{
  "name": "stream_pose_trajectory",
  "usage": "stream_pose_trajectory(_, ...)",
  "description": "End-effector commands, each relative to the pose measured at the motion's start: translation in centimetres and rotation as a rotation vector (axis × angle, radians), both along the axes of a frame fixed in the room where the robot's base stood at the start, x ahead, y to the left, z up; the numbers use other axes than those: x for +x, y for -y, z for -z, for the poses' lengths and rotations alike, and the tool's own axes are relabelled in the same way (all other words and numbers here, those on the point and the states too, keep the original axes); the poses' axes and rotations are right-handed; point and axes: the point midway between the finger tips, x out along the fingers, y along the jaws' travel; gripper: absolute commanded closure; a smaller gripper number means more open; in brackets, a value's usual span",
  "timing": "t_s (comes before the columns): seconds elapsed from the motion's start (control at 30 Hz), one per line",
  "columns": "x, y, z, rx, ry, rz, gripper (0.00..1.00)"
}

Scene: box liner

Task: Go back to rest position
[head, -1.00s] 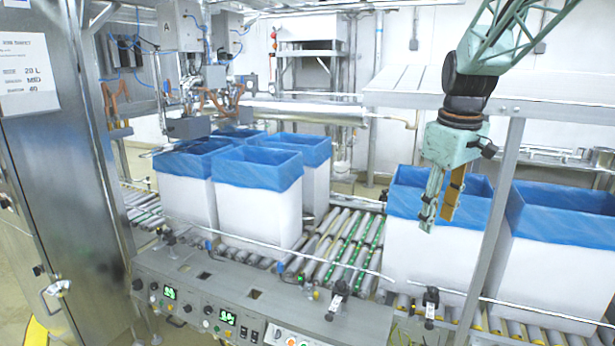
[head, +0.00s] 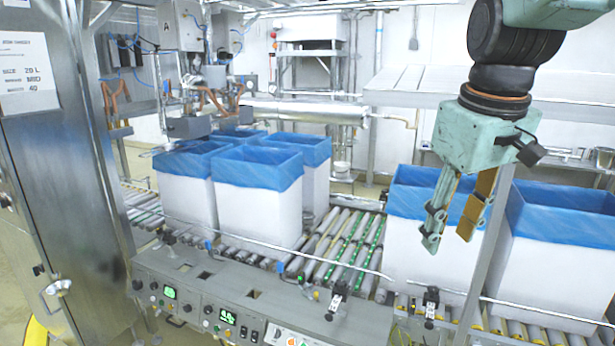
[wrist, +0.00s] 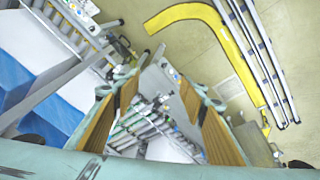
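My gripper (head: 450,228) hangs at the right of the head view, pointing down, in front of the right-hand lined boxes. Its two fingers, with orange-brown inner pads, are apart, and nothing is between them. In the wrist view my gripper (wrist: 162,125) also shows spread fingers, with the rollers and control panel far below between them. A white box with a blue liner (head: 415,255) stands behind the gripper, partly hidden by it. Another lined box (head: 560,260) stands to its right.
Several blue-lined white boxes (head: 258,210) stand on the roller conveyor (head: 345,240) at centre left. A control panel (head: 250,300) runs along the front. A metal post (head: 483,245) and shelf (head: 400,88) are close to my arm. A steel cabinet (head: 60,170) stands at left.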

Motion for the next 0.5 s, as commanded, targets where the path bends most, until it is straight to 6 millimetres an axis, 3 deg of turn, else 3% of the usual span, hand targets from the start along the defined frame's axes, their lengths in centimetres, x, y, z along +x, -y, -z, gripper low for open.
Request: stream_pose_trajectory(0.5,-9.4,-2.3,-0.3,0.035,0.045,0.113,0.61)
